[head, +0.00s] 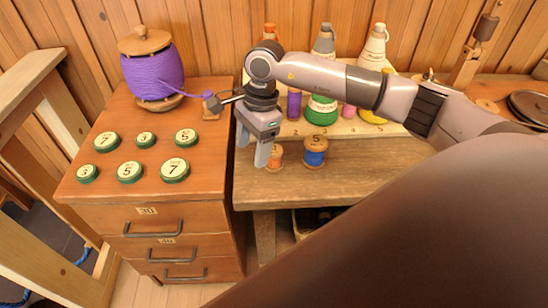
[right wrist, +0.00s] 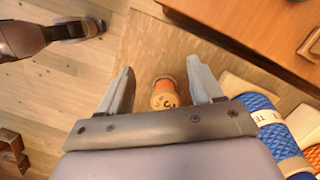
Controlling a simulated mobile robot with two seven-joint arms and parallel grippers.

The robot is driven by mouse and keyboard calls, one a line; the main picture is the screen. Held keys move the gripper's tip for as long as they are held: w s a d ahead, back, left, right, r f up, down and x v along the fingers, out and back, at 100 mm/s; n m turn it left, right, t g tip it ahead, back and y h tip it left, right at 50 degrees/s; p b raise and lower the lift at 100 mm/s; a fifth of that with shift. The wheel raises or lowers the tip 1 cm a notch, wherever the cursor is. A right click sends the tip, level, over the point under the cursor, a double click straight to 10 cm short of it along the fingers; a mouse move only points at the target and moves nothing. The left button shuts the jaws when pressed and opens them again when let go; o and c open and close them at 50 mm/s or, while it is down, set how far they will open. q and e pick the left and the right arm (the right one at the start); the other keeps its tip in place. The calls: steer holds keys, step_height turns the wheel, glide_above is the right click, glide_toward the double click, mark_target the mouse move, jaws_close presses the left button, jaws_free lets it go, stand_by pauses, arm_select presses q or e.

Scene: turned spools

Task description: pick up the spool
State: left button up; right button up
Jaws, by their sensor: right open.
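A small wooden spool wound with orange (head: 276,157) stands upright on the wooden bench, partly hidden behind a finger of my right gripper (head: 254,150). A blue spool (head: 315,152) with a numbered wooden top stands to its right. My right gripper is open and empty, pointing down just left of the orange spool. In the right wrist view, the orange spool (right wrist: 164,95) shows between the two open fingers of the gripper (right wrist: 160,68). It appears apart from both fingers. My left gripper is not in view.
A drawer cabinet (head: 150,205) on the left holds several green-rimmed numbered discs (head: 130,171) and a large purple spool (head: 153,75). Bottles, one of them green (head: 321,108), stand on a pale board behind the spools. The bench front (head: 330,188) is clear.

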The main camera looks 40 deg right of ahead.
mark_target(274, 150)
steer(key=d+h, duration=0.1)
steer(key=d, duration=0.1)
steer(key=d+r+h, duration=0.1)
steer(key=d, duration=0.1)
steer(key=shift+w+d, duration=0.2)
steer(key=shift+d, duration=0.05)
steer(key=shift+d+f, duration=0.2)
steer(key=shift+d, duration=0.1)
steer(key=f, duration=0.2)
steer(key=f+p, duration=0.1)
steer(key=f, duration=0.3)
steer(key=shift+s+d+f, duration=0.2)
steer(key=shift+s+f, duration=0.05)
steer(key=shift+s, duration=0.05)
steer(key=c, duration=0.9)
steer(key=shift+r, duration=0.1)
